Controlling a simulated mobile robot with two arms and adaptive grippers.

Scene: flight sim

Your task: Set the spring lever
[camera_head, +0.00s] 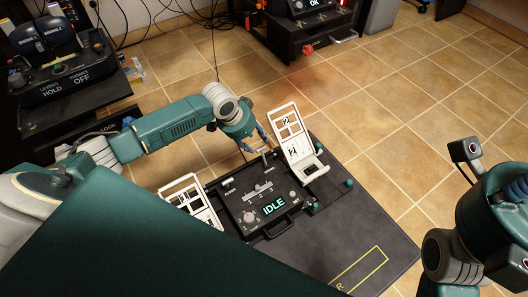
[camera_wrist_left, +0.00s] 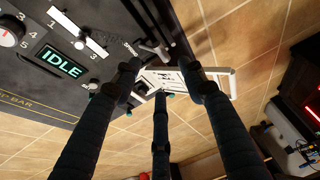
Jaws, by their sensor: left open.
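The control panel (camera_head: 240,215) lies on a dark board and its screen reads IDLE; it also shows in the left wrist view (camera_wrist_left: 40,80). In the head view a pale handle (camera_head: 262,158), likely this lever, is by the panel's far edge. My left gripper (camera_head: 254,148) is over that edge, close to the lever. Its fingers (camera_wrist_left: 160,78) are spread and empty; I cannot tell whether they touch the lever. My right arm (camera_head: 485,215) is at far right; its fingers are hidden.
A white frame marked 2 (camera_head: 291,128) stands right beside my left gripper, and another white frame (camera_head: 190,203) is left of the panel. Green knobs (camera_head: 349,183) stand on the board. A console (camera_head: 68,80) and a dark cabinet (camera_head: 300,35) stand farther back.

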